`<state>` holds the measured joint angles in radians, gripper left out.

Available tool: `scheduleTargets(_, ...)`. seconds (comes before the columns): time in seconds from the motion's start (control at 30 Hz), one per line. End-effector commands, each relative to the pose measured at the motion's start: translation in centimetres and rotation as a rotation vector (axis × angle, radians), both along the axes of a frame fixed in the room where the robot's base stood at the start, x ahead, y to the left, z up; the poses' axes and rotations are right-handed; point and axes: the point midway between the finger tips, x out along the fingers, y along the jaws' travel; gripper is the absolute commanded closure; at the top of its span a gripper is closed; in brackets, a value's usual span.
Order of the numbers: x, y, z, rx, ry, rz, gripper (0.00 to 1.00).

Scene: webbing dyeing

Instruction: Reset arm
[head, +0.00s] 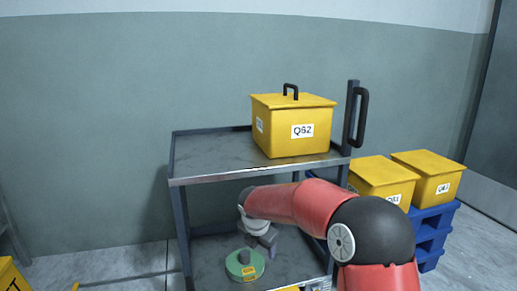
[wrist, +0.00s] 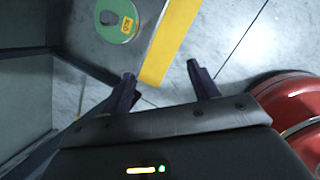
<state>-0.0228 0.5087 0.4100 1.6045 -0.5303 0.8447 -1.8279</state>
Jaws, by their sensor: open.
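My red arm reaches from the lower right toward the cart in the head view. My gripper (wrist: 162,85) is open and empty in the wrist view, its two dark fingers spread apart over the floor. In the head view the gripper (head: 264,240) is over the cart's lower shelf, close to a green round object (head: 245,265) with a yellow label. That object also shows at the top of the wrist view (wrist: 117,18), apart from the fingers. The fingertips are hard to make out in the head view.
A grey cart (head: 215,173) carries a yellow lidded box (head: 280,132) marked Q62 on its top shelf, above my arm. Two yellow boxes stand on a blue pallet (head: 430,235) at the right. A yellow floor stripe (wrist: 165,45) runs beside the cart.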

Motion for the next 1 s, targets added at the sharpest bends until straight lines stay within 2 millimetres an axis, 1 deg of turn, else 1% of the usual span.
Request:
scheduleTargets(0.03,-1.5,-1.1,2.6,0.019,-0.025,-0.101,0.4)
scheduleTargets(0.07,-2.5,-1.9,3.8,0.035,-0.038,-0.174,0.4)
scheduleTargets(0.1,-3.9,-2.8,5.3,0.062,-0.055,-0.275,0.4)
scheduleTargets(0.17,-6.1,-4.3,7.4,0.106,-0.082,-0.432,0.4)
scheduleTargets(0.2,-7.6,-5.3,8.7,0.138,-0.101,-0.538,0.4)
scheduleTargets(0.27,-10.0,-6.7,10.4,0.192,-0.129,-0.696,0.4)
scheduleTargets(0.3,-11.6,-7.6,11.5,0.231,-0.146,-0.802,0.4)
scheduleTargets(0.37,-14.2,-8.8,12.9,0.295,-0.173,-0.961,0.4)
scheduleTargets(0.4,-15.9,-9.7,13.7,0.341,-0.189,-1.068,0.4)
scheduleTargets(0.47,-18.5,-10.8,14.7,0.414,-0.212,-1.229,0.4)
scheduleTargets(0.5,-20.2,-11.4,15.2,0.468,-0.224,-1.336,0.4)
scheduleTargets(0.57,-22.9,-12.4,15.8,0.55,-0.238,-1.494,0.4)
scheduleTargets(0.6,-24.6,-12.9,16.1,0.608,-0.243,-1.6,0.4)
scheduleTargets(0.7,-28.5,-13.9,16.2,0.752,-0.243,-1.846,0.4)
scheduleTargets(0.8,-31.6,-14.5,15.9,0.876,-0.224,-2.044,0.4)
scheduleTargets(0.9,-33.6,-14.7,15.5,0.967,-0.199,-2.185,0.4)
scheduleTargets(1.0,-34.7,-14.8,15.1,1.019,-0.179,-2.267,0.4)
